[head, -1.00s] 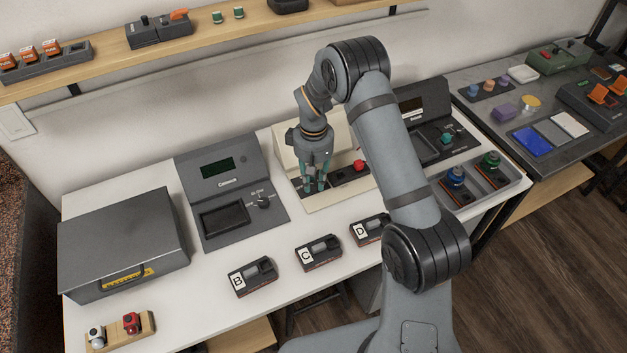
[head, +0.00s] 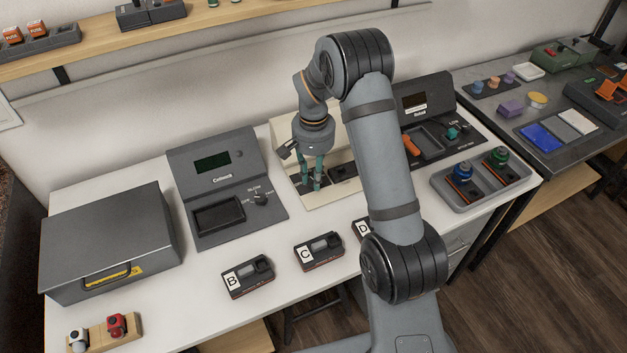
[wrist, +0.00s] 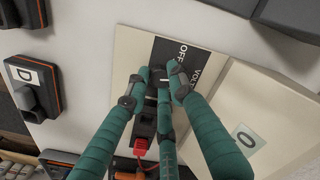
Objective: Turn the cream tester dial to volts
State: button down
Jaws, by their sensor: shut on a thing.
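The cream tester (head: 325,198) stands at the back of the white table, with its front face partly behind my arm. In the wrist view its cream panel (wrist: 129,48) carries a dark strip with the label OFF and a partly covered label starting VOL. My gripper (head: 312,187) is down at the left part of this strip. In the wrist view, my gripper (wrist: 158,84) has its green fingers shut around the small black dial (wrist: 161,76). The fingers cover much of the dial, so I cannot tell where it points.
A red plug (wrist: 140,146) sits further along the strip. A dark grey tester (head: 265,222) stands left of the cream one, another dark tester (head: 424,90) right. Blocks marked B (head: 247,278), C (head: 318,251) and D lie in front. A grey case (head: 110,235) is at left.

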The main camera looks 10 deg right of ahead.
jog(key=shift+w+m+b, duration=0.1)
jog(key=shift+m+b, duration=0.45)
jog(key=shift+m, duration=0.55)
jog(key=shift+r, duration=0.1)
jog(key=c, duration=1.5)
grip_release()
notch_tip(320, 180, up, 12)
jog(key=shift+f, duration=0.1)
